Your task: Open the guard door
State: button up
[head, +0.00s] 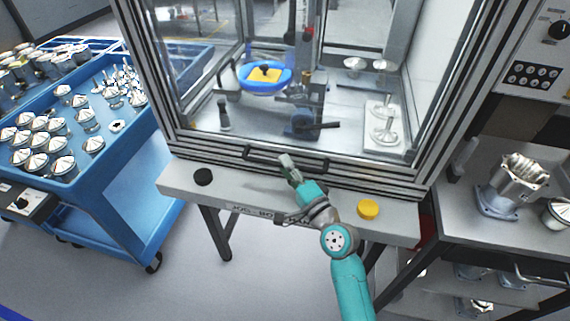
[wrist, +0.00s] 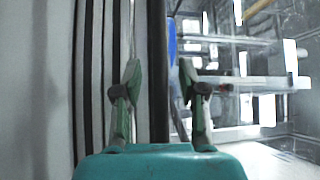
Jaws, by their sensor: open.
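The guard door (head: 215,128) is a clear panel in a metal frame on the machine cell, and it looks closed. Its black bar handle (head: 262,157) runs along the door's lower edge in the head view. My gripper (head: 287,162) is at the right part of this handle. In the wrist view my gripper (wrist: 160,82) is open, with one finger on each side of a dark bar (wrist: 158,45), which looks like the handle. The fingers appear apart from the bar. The exact depth of the bar between them is hard to tell.
A ledge (head: 185,180) below the door carries a black button (head: 203,176) and a yellow button (head: 368,209). A blue cart (head: 100,195) with metal parts stands left. A bench (head: 475,215) with housings stands right. A blue round fixture (head: 250,84) is inside the cell.

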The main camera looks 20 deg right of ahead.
jog(key=shift+w+a+r, duration=0.1)
jog(key=shift+w+a, duration=0.15)
jog(key=shift+w, duration=0.4)
grip_shut()
